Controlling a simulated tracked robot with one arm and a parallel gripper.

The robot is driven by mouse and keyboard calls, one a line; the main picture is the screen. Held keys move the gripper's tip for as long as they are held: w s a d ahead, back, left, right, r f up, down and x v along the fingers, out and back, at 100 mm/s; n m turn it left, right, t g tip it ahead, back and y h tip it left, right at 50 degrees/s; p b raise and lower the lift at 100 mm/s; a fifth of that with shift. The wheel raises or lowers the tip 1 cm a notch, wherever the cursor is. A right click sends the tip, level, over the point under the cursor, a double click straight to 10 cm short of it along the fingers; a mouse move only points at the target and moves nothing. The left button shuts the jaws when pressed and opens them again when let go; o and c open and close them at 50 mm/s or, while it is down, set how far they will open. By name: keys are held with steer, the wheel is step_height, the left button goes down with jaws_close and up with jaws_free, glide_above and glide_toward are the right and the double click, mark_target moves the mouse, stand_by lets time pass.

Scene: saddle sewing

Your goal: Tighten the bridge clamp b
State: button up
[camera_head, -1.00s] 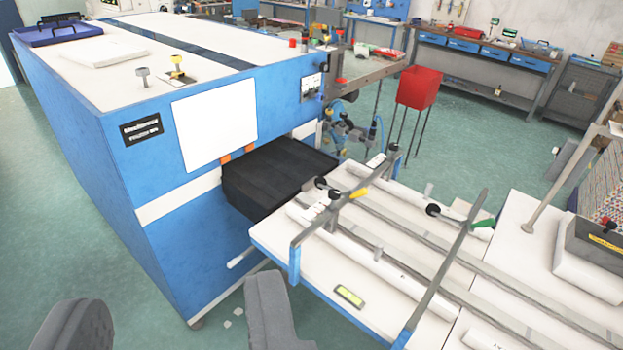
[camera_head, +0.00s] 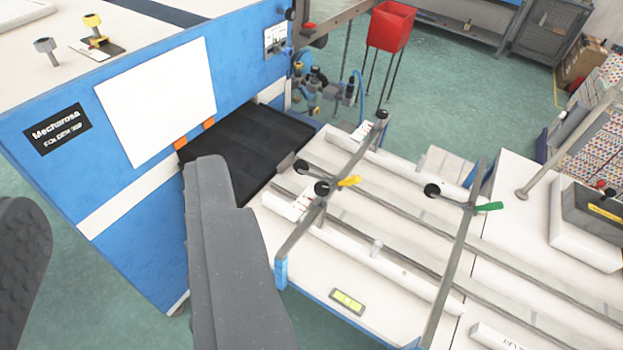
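Two bridge bars span the white table of the machine. The nearer bar (camera_head: 300,232) carries a clamp with a yellow lever (camera_head: 348,182) and a black knob. The farther bar (camera_head: 451,265) carries a clamp with a green lever (camera_head: 488,206) and a black knob (camera_head: 432,190). I see no letter showing which clamp is b. My gripper (camera_head: 112,185) is open and empty, its two grey fingers wide apart at the lower left. The right finger appears in front of the blue machine's corner and the table's left end. Both levers are right of my gripper, apart from it.
The blue machine (camera_head: 60,195) fills the left side, with a black conveyor slot (camera_head: 248,150) leading to the white table (camera_head: 330,262). A red bin (camera_head: 390,27) on thin legs stands behind. Green floor (camera_head: 455,100) is open beyond the table.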

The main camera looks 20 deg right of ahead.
steer(key=shift+o, duration=1.4)
steer(key=shift+w, duration=0.1)
steer(key=w+d+f+n+g+y+b, duration=0.1)
steer(key=w+f+n+g+y+b, duration=0.3)
steer(key=w+f, duration=0.9)
steer(key=n+t+y+b, duration=0.3)
steer(key=y+b, duration=0.3)
steer(key=y, duration=0.1)
glide_toward(321, 195)
steer(key=shift+h, duration=0.3)
steer(key=x, duration=0.8)
steer(key=d+r+x, duration=0.1)
steer(key=x, duration=0.3)
steer(key=shift+w+a, duration=0.1)
steer(key=shift+w, duration=0.55)
